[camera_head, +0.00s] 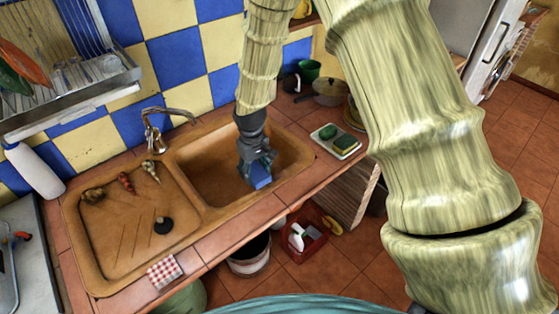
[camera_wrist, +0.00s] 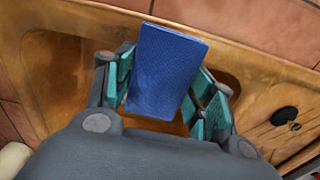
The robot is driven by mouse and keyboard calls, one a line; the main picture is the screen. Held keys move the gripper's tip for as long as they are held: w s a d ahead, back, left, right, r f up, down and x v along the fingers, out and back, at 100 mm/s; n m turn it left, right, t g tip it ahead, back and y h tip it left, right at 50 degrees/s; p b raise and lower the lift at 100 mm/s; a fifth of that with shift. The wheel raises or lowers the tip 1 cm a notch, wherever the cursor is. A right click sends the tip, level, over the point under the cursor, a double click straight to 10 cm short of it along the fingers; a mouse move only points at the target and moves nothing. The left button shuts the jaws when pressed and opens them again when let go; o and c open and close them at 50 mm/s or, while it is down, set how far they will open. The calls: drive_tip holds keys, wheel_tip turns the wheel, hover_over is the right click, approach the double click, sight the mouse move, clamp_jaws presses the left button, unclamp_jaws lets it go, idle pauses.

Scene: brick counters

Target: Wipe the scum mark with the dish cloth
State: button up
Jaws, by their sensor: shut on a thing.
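My gripper (camera_head: 258,172) hangs down over the basin of the brown sink (camera_head: 205,190). It is shut on a flat blue piece of fabric, the dish cloth (camera_head: 262,181). In the wrist view the blue cloth (camera_wrist: 165,70) stands out between the teal finger pads of my gripper (camera_wrist: 165,92). Whether the cloth touches the basin floor I cannot tell. I cannot make out a distinct scum mark; the basin shows only uneven brown tones, and my gripper and the cloth hide part of it.
The drainboard left of the basin holds a dark round stopper (camera_head: 162,225) and several small vegetables (camera_head: 125,182). A faucet (camera_head: 160,122) stands behind. A red checkered cloth (camera_head: 164,271) hangs at the front edge. A sponge tray (camera_head: 336,141) lies right of the sink.

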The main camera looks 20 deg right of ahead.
sight(255, 170)
drive_tip(key=shift+w+r+p, duration=0.25)
drive_tip(key=shift+r+p, duration=0.25)
drive_tip(key=shift+r, duration=0.3)
drive_tip(key=shift+s+r+p, duration=0.15)
drive_tip(key=shift+r+p, duration=0.5)
drive_tip(key=shift+r, duration=0.45)
drive_tip(key=shift+f, duration=0.1)
